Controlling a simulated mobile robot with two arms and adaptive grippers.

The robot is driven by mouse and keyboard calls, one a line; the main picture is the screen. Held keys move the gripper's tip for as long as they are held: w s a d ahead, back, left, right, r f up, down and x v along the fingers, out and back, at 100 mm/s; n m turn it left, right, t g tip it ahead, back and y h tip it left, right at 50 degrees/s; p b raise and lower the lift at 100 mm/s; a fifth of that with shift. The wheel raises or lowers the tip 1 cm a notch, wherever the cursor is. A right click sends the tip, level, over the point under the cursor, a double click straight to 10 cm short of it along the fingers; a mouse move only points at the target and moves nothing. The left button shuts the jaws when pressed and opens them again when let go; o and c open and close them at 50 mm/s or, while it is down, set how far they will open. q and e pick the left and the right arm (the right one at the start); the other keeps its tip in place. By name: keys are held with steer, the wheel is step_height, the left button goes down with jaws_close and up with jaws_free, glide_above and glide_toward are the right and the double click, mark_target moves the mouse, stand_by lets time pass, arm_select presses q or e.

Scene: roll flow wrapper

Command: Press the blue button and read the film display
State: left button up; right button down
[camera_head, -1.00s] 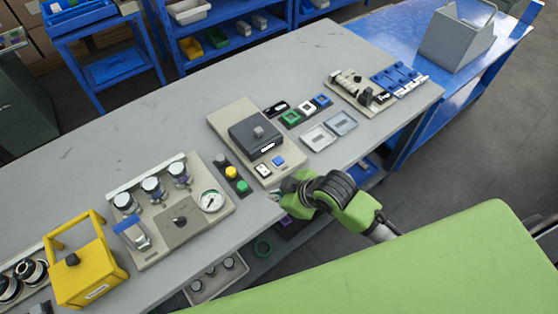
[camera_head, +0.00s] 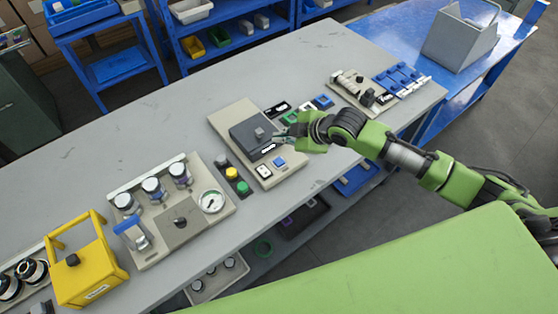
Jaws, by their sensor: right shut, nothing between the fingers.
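The blue button (camera_head: 279,162) sits on the front part of a beige base plate (camera_head: 227,119), beside a white button or small display (camera_head: 263,171). Behind them on the same plate is a dark grey box (camera_head: 250,134) with a knob on top. A small white label or display (camera_head: 268,149) shows on its front edge; its text is too small to read. My right gripper (camera_head: 284,138) is shut and empty, just above the right edge of the plate, behind and slightly right of the blue button. I cannot tell whether it touches the box. My left gripper is not in view.
Black, yellow and green buttons (camera_head: 232,173) stand left of the plate. A panel with a gauge (camera_head: 212,201) and a yellow caged box (camera_head: 88,269) lie further left. Green and blue frames (camera_head: 323,102) lie behind my right gripper.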

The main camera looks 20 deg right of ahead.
steer(key=shift+f, duration=0.15)
steer(key=b, duration=0.7)
glide_above(281, 163)
step_height(281, 163, down, 7)
steer(key=shift+w+r, duration=0.1)
steer(key=shift+r, duration=0.1)
steer(key=shift+f+b, duration=0.5)
steer(key=shift+f, duration=0.45)
steer(key=shift+f, duration=0.45)
steer(key=shift+f, duration=0.5)
stand_by(0.6)
steer(key=shift+r, duration=0.1)
steer(key=shift+r+p, duration=0.75)
steer(key=shift+r, duration=0.05)
